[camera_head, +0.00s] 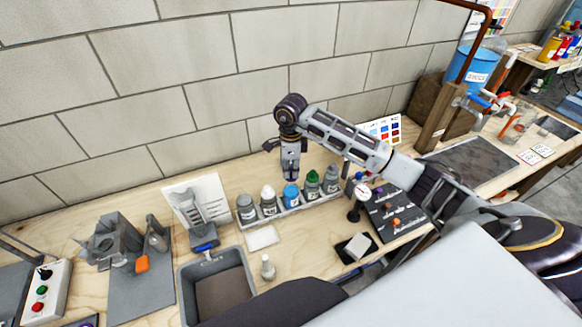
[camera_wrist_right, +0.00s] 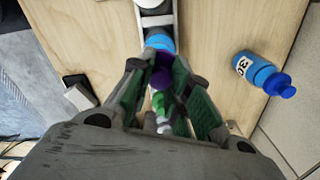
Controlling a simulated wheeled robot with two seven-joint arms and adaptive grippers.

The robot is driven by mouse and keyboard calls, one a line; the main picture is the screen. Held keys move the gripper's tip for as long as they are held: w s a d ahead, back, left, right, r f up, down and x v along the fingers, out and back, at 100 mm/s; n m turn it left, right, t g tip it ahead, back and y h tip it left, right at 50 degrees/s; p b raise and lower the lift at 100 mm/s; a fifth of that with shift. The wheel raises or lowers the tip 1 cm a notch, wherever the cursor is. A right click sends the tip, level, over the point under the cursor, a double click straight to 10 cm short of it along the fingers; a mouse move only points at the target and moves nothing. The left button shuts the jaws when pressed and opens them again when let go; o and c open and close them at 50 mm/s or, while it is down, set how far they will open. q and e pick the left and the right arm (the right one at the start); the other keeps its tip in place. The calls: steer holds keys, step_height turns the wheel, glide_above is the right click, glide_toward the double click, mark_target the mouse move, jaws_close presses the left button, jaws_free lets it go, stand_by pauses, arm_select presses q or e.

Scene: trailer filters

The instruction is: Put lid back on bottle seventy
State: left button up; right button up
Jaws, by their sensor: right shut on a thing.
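My right gripper (camera_head: 290,178) is above the rack, pointing down. In the right wrist view its two green-padded fingers (camera_wrist_right: 165,92) are closed around a purple lid (camera_wrist_right: 162,76). A blue bottle (camera_head: 291,196) stands in the rack right below the fingertips; its blue body also shows beyond the lid in the wrist view (camera_wrist_right: 160,42). I cannot tell whether lid and bottle touch, and I cannot read a seventy on any bottle. My left gripper is not in view.
The rack (camera_head: 299,206) also holds a grey bottle (camera_head: 246,208), a white one (camera_head: 268,201), a green-capped one (camera_head: 312,185) and another grey one (camera_head: 331,180). A blue bottle marked 30 (camera_wrist_right: 256,70) shows in the wrist view.

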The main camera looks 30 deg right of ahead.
mark_target(291, 177)
steer(key=shift+f+b, duration=0.35)
steer(key=shift+f, duration=0.55)
steer(key=shift+f+b, duration=0.8)
steer(key=shift+f, duration=0.25)
steer(key=shift+b, duration=0.3)
stand_by(0.7)
steer(key=shift+f+b, duration=0.15)
steer(key=shift+b, duration=0.3)
stand_by(1.3)
stand_by(0.4)
steer(key=o, duration=0.8)
